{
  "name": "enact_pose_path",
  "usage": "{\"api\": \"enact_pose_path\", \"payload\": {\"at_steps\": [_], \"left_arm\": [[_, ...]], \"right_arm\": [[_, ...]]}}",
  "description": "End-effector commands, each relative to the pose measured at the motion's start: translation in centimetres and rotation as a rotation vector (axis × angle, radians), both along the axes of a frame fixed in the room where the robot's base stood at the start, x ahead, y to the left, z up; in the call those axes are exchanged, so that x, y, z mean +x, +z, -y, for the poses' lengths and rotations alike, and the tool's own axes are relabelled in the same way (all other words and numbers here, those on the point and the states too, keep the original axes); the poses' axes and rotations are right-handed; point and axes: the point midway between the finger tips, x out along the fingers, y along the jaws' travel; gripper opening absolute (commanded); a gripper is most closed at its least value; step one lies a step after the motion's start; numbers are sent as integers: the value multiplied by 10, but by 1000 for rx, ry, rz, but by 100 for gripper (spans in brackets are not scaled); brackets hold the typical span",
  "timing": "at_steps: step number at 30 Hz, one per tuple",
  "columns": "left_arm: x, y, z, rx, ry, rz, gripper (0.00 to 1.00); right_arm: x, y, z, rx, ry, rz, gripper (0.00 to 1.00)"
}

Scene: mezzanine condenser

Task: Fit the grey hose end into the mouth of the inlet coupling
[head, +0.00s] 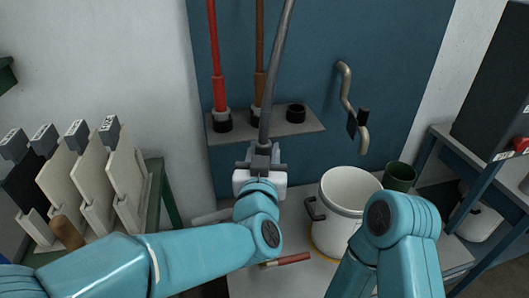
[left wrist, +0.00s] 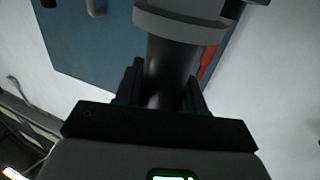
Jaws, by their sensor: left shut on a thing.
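The grey hose (head: 274,75) hangs from above and runs down in front of the shelf. My left gripper (head: 262,158) is shut on its lower part, below and in front of the shelf's front edge. In the left wrist view a dark round hose part (left wrist: 168,75) with a grey collar (left wrist: 180,27) stands between the fingers of my left gripper (left wrist: 160,95). An open, empty black coupling (head: 296,112) sits at the shelf's right end, apart from the hose; I cannot tell whether it is the inlet coupling. My right gripper is out of view.
The shelf (head: 310,128) also holds a red hose (head: 216,60) and a brown hose (head: 259,50) in collars. Below are a white bucket (head: 345,222), a green cup (head: 399,176) and a red-handled tool (head: 286,260). A bent pipe (head: 347,90) is on the blue panel; upright panels (head: 75,185) stand left.

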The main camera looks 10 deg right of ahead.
Motion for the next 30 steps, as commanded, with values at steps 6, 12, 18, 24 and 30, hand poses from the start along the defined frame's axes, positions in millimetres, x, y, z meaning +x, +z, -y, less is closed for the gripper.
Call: {"api": "enact_pose_path", "payload": {"at_steps": [6, 12, 18, 24, 30], "left_arm": [[0, -20, 0, -1, 0, 2, 0], [0, -35, 0, -1, 0, 2, 0], [0, -45, 0, -1, 0, 3, 0], [0, -45, 0, -1, 0, 3, 0], [0, -45, 0, -1, 0, 2, 62]], "right_arm": [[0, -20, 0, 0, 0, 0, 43], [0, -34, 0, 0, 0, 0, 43], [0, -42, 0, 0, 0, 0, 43], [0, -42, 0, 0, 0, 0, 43], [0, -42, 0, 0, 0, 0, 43]]}}
